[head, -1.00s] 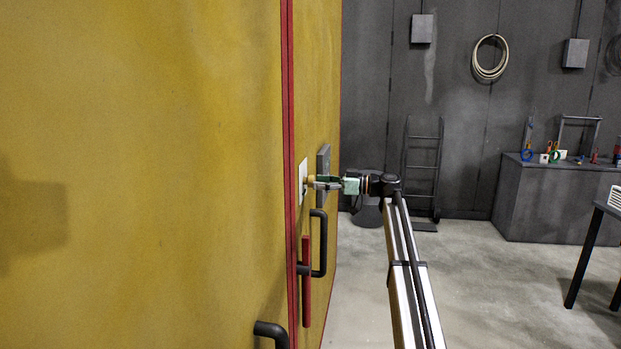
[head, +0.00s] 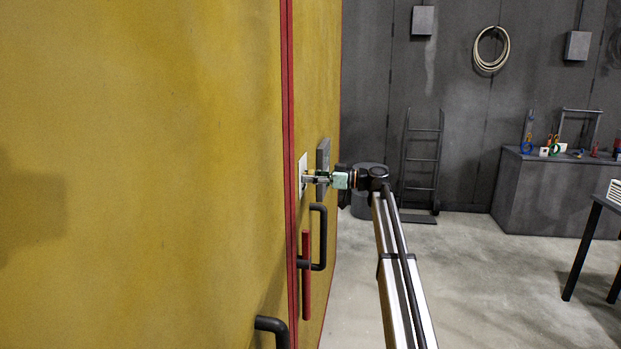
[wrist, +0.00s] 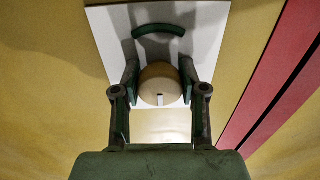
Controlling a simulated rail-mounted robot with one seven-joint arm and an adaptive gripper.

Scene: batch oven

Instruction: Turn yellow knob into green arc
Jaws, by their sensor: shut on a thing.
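The yellow knob (wrist: 158,84) sits on a white plate (wrist: 212,30) on the yellow oven front. A small white mark shows on the knob's lower edge in the wrist view. The dark green arc (wrist: 158,30) is on the plate above the knob in that view, on the side opposite the mark. My gripper (wrist: 159,74) has one finger on each side of the knob and is shut on it. In the head view my gripper (head: 308,179) reaches the white plate (head: 302,172) from the right, and the knob is hidden by the fingers.
A grey box (head: 323,160) stands out from the oven just beyond the plate. A black handle (head: 321,238) and a red bar (head: 306,275) are below my gripper. Red strips (wrist: 280,85) run beside the plate.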

